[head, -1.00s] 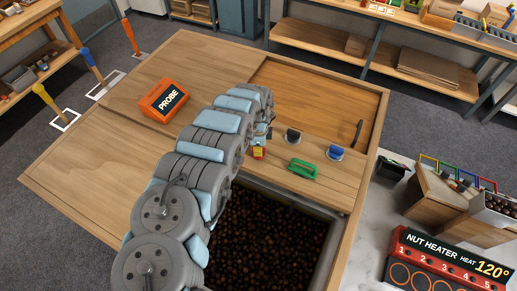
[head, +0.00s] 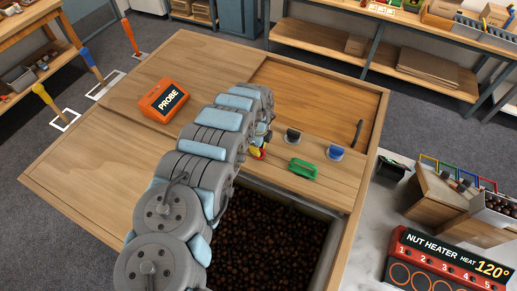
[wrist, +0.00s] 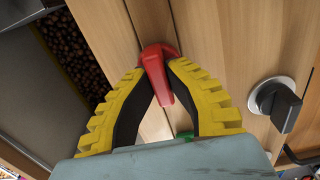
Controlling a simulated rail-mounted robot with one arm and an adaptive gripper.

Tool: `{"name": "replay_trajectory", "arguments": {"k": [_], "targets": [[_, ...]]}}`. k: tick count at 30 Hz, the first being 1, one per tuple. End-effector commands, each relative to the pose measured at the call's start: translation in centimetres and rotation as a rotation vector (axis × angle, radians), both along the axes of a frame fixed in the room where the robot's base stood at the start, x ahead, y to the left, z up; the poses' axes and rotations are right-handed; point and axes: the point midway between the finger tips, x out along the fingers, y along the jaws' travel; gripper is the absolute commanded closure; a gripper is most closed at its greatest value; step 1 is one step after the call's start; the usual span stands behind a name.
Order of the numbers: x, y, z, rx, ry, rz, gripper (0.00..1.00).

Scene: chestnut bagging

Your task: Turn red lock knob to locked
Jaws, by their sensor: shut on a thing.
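The red lock knob (wrist: 157,75) shows in the wrist view as a red bar, tilted in the picture, on the wooden panel. My gripper (wrist: 158,70) has yellow ribbed fingers closed on the knob from both sides, and the knob's lower end shows between them. In the head view my gripper (head: 258,152) is a small yellow patch beside my arm, with a bit of red at it. My arm covers most of it there, and I cannot read any lock marking.
A black knob (wrist: 278,103) on a round pale base stands to the right of my gripper. A blue knob (head: 334,153) and a green handle (head: 302,168) lie farther right. The bin of chestnuts (head: 270,235) is open in front. An orange PROBE box (head: 164,101) sits left.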

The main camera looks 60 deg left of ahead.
Motion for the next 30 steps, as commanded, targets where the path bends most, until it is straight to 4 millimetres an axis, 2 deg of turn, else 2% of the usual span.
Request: {"name": "replay_trajectory", "arguments": {"k": [5, 6, 8, 9, 20, 30], "targets": [[0.0, 0.0, -0.1, 0.001, -0.001, 0.0, 1.0], [0.0, 0.0, -0.1, 0.001, -0.001, 0.0, 0.79], [0.0, 0.0, -0.1, 0.0, 0.0, 0.0, 0.62], [0.0, 0.0, -0.1, 0.0, 0.0, 0.0, 0.56], [0.0, 0.0, 0.2, 0.001, -0.001, 0.001, 0.56], [0.0, 0.1, 2.7, 0.002, 0.0, 0.0, 0.56]]}}
